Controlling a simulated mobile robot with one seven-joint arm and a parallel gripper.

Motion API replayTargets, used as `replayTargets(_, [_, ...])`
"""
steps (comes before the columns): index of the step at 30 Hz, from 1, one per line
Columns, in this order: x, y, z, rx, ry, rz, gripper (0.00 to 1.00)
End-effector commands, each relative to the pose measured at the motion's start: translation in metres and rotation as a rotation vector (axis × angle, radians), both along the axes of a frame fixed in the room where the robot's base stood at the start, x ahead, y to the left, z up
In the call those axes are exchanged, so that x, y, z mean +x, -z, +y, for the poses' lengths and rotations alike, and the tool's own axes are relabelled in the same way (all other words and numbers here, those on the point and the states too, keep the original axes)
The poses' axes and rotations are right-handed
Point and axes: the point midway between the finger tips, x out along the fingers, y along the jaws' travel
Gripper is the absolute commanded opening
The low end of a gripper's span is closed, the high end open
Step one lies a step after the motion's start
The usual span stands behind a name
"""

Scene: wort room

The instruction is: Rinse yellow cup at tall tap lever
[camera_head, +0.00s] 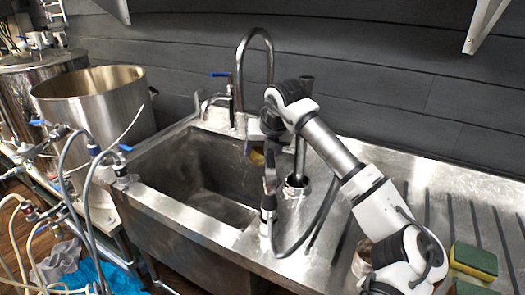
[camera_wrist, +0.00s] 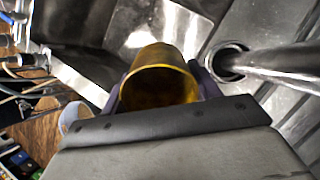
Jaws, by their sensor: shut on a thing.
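My gripper (camera_head: 257,146) hangs over the right side of the sink basin, below the tall tap. It is shut on the yellow cup (camera_wrist: 158,72), with a finger on each side of it in the wrist view. The cup's round rim and darker inside face that camera. Only a small yellow part of the cup (camera_head: 257,157) shows in the head view; my gripper hides the rest. The tall tap (camera_head: 240,62) is a steel gooseneck behind the sink. A blue lever (camera_head: 219,74) shows beside it. I see no water running.
The steel sink (camera_head: 147,203) has an empty-looking basin. A short tap (camera_head: 211,100) stands left of the tall one. A hose sprayer (camera_head: 268,200) and upright pipe (camera_head: 300,155) stand close to my arm. Sponges (camera_head: 474,261) lie on the drainboard; a large pot (camera_head: 95,108) stands left.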

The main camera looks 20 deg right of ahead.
Motion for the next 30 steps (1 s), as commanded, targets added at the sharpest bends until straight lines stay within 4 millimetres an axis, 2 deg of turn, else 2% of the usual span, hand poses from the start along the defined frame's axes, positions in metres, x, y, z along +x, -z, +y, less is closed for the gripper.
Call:
replayTargets(8, [0.02, 0.002, 0.002, 0.001, -0.002, 0.002, 0.39])
replayTargets(30, [0.093, 0.016, 0.008, 0.001, -0.001, 0.001, 0.39])
